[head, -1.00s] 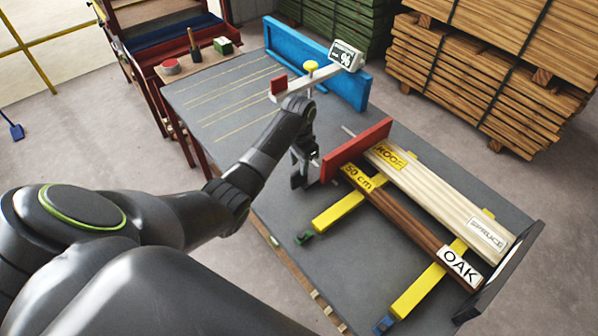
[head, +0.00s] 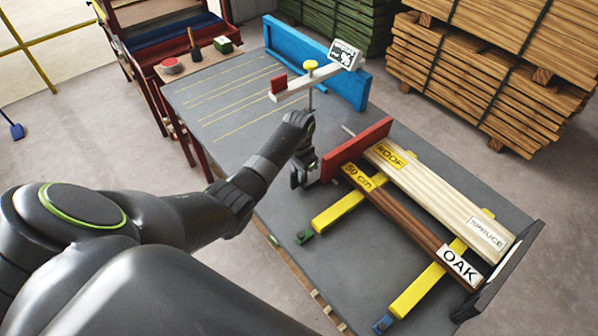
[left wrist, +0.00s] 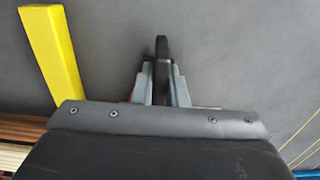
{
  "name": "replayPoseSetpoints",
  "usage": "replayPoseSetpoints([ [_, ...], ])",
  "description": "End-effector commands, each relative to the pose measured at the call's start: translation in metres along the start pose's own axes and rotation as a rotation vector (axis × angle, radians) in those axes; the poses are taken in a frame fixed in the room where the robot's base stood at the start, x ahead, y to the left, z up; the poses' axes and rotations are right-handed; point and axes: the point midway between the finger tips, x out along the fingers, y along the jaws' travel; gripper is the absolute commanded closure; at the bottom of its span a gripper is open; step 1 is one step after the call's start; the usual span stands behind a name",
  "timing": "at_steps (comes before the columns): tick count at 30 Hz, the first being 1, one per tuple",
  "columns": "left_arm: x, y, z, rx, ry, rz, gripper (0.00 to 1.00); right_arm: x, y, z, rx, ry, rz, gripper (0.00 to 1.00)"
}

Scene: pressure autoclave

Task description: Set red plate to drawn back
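The plate is not clearly visible there, and my wrist hides part of that view. My right gripper is not in view.
The dark OAK beam (head: 415,228) and pale SPRUCE beam (head: 440,198) lie on yellow bars (head: 338,212). A dark end plate (head: 500,270) stands at their far right. A white arm with display (head: 343,58) and a blue rail (head: 318,62) are behind.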

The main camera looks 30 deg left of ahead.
Motion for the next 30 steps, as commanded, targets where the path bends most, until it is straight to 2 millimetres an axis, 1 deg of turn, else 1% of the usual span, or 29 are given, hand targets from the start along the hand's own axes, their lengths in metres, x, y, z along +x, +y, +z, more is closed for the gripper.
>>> replayPoseSetpoints([
  [7,0.0,0.0,0.0,0.0,0.0,0.0,1.0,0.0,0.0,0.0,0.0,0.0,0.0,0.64],
  [10,0.001,-0.006,0.0,-0.001,-0.001,-0.001,1.0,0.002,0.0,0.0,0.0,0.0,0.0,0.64],
  [11,0.001,-0.01,0.0,-0.001,-0.001,-0.002,1.0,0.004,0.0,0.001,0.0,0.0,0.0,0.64],
  [14,0.002,-0.031,-0.001,-0.002,-0.001,-0.005,1.0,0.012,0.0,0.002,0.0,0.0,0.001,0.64],
  [18,0.004,-0.07,-0.001,-0.004,0.0,-0.007,1.0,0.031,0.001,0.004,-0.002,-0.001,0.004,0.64],
  [21,0.004,-0.088,-0.001,-0.003,0.0,-0.006,1.0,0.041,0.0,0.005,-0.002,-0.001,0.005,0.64],
  [25,0.002,-0.102,-0.001,-0.002,0.002,-0.004,1.0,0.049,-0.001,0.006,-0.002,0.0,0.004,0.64],
  [30,-0.001,-0.109,-0.001,0.0,0.003,-0.003,1.0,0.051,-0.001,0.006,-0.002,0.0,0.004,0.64],
])
